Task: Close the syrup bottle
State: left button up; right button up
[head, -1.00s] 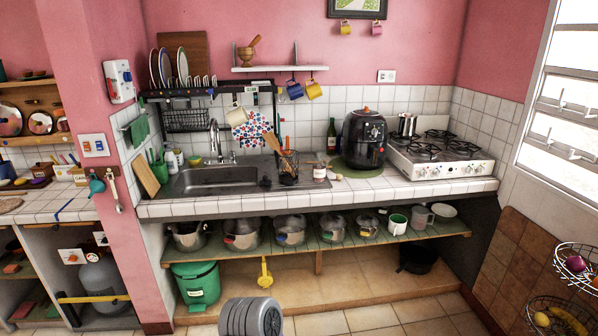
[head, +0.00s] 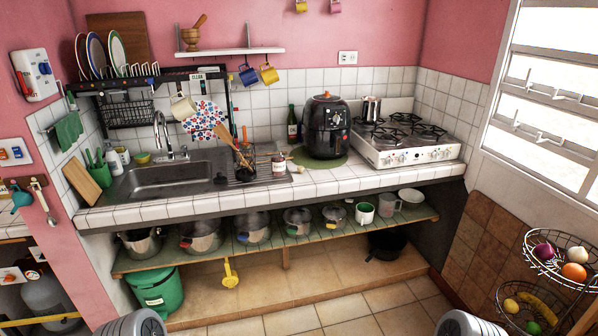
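No bottle can be surely told as the syrup bottle at this distance. A dark green bottle (head: 292,124) stands upright at the back of the counter, left of the black air fryer. A small jar or bottle with a pale label (head: 278,165) stands near the counter's front, right of the sink; whether its top is open or closed is too small to tell. Grey ribbed parts of my two arms show at the bottom edge, left and right. Neither gripper's fingers are in view.
The air fryer (head: 326,128) stands beside the gas stove (head: 402,142). The sink (head: 175,178) and a utensil holder (head: 243,158) are left of the small jar. A pot shelf (head: 290,240) runs below the counter. Fruit baskets (head: 545,262) stand at right. The tiled floor in front is clear.

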aim_at(278, 159)
jog(key=z, duration=0.15)
jog(key=i, duration=2.45)
jog(key=z, duration=0.4)
